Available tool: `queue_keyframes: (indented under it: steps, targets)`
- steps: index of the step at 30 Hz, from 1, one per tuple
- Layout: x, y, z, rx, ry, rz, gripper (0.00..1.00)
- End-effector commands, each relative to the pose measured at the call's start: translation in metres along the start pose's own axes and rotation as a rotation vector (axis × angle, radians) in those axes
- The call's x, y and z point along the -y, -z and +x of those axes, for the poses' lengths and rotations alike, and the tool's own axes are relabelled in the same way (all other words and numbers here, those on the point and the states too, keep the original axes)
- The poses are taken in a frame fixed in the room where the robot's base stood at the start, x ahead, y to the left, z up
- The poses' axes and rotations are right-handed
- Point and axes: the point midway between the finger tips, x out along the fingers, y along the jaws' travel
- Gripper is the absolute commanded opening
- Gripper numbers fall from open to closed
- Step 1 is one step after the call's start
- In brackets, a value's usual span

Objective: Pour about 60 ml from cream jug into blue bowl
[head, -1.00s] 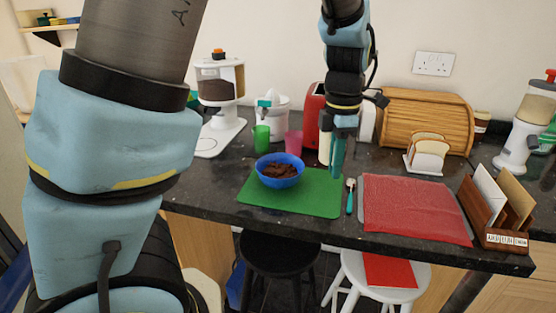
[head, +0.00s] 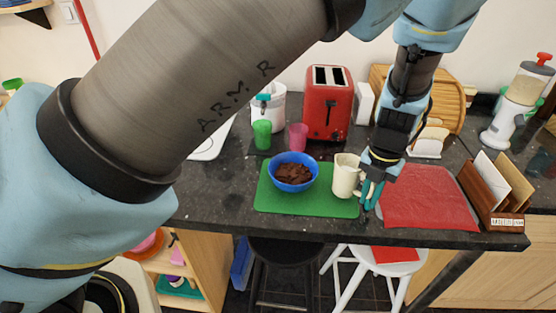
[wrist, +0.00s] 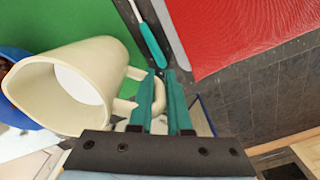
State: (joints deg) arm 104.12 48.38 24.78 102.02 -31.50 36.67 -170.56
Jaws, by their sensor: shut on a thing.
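The cream jug (head: 345,177) is just right of the blue bowl (head: 293,184), over the right part of the green mat (head: 300,204). It looks about upright; I cannot tell whether its base touches the mat. My gripper (head: 370,192) is shut on the jug's handle, on the jug's right side. In the wrist view the teal fingers (wrist: 163,100) close around the handle, and the jug (wrist: 108,65) shows a white surface inside. The bowl holds dark brown chunks; only its blue edge (wrist: 14,112) shows at the left of the wrist view.
A red mat (head: 430,197) lies to the right, with a letter rack (head: 490,200) beyond it. A teal-handled utensil (wrist: 150,42) lies between the mats. Green (head: 262,134) and pink (head: 298,137) cups and a red toaster (head: 329,105) stand behind the bowl.

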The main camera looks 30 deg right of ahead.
Motion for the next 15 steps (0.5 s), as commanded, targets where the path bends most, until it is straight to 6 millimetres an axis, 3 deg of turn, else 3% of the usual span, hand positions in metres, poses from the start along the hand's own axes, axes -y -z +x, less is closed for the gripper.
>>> queue_keyframes:
  steps: [15]
  targets:
    - [-0.0029,0.0007,-0.0047,0.017,0.054,-0.004,0.0]
